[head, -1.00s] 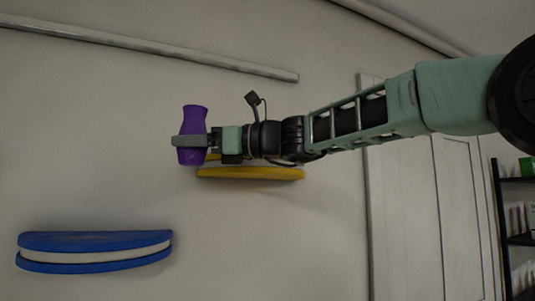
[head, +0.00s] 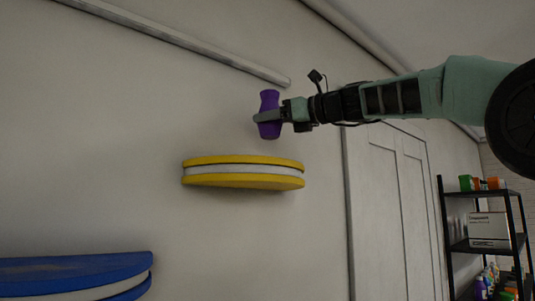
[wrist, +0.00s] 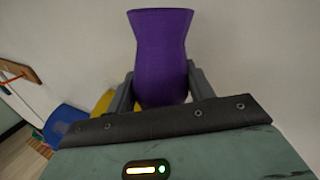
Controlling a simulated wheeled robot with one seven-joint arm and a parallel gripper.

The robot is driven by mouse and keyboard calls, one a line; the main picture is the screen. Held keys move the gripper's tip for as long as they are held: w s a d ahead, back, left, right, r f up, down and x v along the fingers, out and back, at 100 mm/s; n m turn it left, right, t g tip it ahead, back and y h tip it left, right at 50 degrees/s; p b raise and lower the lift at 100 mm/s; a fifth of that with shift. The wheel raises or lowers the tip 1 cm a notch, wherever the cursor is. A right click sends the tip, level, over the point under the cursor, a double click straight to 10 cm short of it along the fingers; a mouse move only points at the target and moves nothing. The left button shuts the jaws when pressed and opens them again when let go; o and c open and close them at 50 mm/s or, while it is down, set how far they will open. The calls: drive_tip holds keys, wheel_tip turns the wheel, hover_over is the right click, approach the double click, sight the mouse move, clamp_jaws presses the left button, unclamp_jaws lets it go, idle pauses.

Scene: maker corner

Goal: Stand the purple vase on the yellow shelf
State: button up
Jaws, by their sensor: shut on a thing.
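The purple vase (head: 269,101) is upright between the fingers of my gripper (head: 268,117), which is shut on it. In the wrist view the vase (wrist: 160,50) fills the space between both fingers, its flared end at the top of the picture. The yellow shelf (head: 243,182) is on the wall, with a pale band between its two yellow layers. In the head view the vase shows above the shelf's right half, with a clear gap between them. In the wrist view part of the yellow shelf (wrist: 103,103) shows left of the gripper.
A blue shelf (head: 75,270) is on the wall at lower left; it also shows in the wrist view (wrist: 62,122). A grey rail (head: 185,43) runs along the wall above. A black rack (head: 447,235) with boxes stands at right. The yellow shelf's top looks clear.

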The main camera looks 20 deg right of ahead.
drive_tip(key=shift+f, duration=3.15)
drive_tip(key=shift+f+b, duration=0.2)
drive_tip(key=shift+b, duration=0.1)
drive_tip(key=o, duration=1)
drive_tip(key=shift+r, duration=0.1)
drive_tip(key=shift+r+p, duration=0.2)
drive_tip(key=shift+p, duration=0.1)
drive_tip(key=shift+b+v, duration=2.2)
drive_tip(key=shift+v, duration=3.75)
